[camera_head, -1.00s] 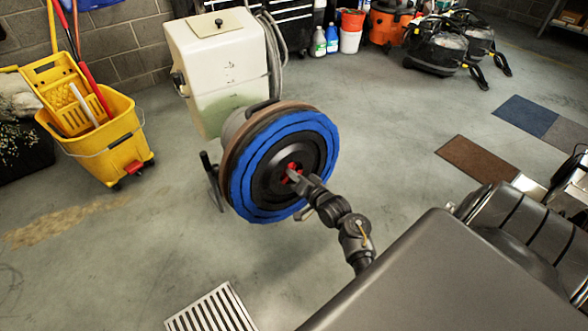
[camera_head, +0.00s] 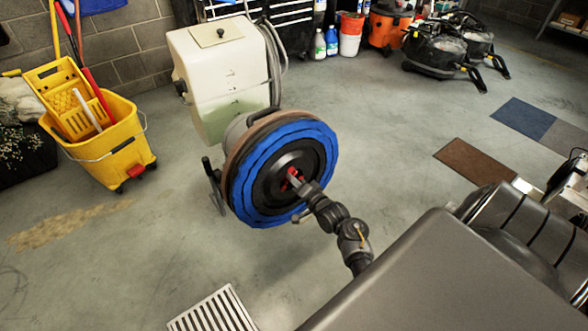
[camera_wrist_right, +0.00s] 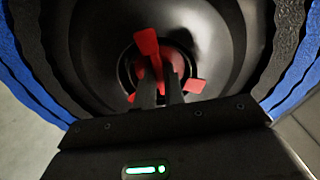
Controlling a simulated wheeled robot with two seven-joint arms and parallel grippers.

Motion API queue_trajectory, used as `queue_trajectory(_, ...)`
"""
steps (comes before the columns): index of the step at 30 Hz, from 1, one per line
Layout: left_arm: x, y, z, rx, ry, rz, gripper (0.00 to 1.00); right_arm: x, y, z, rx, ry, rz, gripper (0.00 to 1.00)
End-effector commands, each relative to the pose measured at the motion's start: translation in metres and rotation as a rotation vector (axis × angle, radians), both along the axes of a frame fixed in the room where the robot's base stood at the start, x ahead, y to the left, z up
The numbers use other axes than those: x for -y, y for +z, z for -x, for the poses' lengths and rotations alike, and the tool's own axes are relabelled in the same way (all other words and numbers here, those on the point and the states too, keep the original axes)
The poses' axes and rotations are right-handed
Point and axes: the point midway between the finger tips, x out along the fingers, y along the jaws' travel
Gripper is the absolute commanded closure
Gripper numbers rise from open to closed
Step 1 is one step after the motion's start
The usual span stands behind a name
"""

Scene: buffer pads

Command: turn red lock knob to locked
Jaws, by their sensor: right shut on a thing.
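The red lock knob (camera_wrist_right: 147,45) sits in the dark centre hub of a floor machine's blue round pad (camera_head: 246,180). In the right wrist view it shows several red arms around the hub. My right gripper (camera_wrist_right: 160,85) is shut on one arm of the knob, its two dark fingers reaching into the hub. In the head view the right gripper (camera_head: 296,181) meets the knob and partly hides it. The far side of the knob's grip is hidden by the fingers. My left gripper is not in view.
A white tank (camera_head: 220,75) stands behind the pad. A yellow mop bucket (camera_head: 110,150) is at left, a floor grate (camera_head: 213,312) at the bottom, and mats (camera_head: 475,161) at right. Open floor surrounds the machine.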

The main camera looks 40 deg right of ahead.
Motion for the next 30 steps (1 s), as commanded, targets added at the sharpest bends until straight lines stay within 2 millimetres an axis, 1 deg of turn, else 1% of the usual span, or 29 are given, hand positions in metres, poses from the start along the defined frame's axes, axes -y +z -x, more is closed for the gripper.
queue_trajectory(1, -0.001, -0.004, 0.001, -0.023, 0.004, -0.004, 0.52, 0.002, 0.005, 0.000, 0.003, -0.007, -0.028, 1.00)
queue_trajectory(6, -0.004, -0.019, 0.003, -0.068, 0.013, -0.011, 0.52, 0.002, 0.003, 0.000, 0.003, -0.013, -0.099, 1.00)
queue_trajectory(10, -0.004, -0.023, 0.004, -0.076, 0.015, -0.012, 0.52, 0.002, 0.001, 0.000, 0.004, -0.014, -0.113, 1.00)
queue_trajectory(16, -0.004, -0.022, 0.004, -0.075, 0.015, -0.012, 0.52, 0.002, 0.001, 0.000, 0.004, -0.014, -0.113, 1.00)
queue_trajectory(20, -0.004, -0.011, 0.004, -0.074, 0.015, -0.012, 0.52, 0.002, 0.005, 0.000, 0.006, -0.019, -0.170, 1.00)
queue_trajectory(25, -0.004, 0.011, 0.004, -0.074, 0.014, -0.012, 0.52, 0.002, 0.007, 0.000, 0.008, -0.037, -0.354, 1.00)
queue_trajectory(30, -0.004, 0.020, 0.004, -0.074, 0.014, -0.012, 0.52, 0.002, 0.003, 0.000, 0.012, -0.047, -0.489, 1.00)
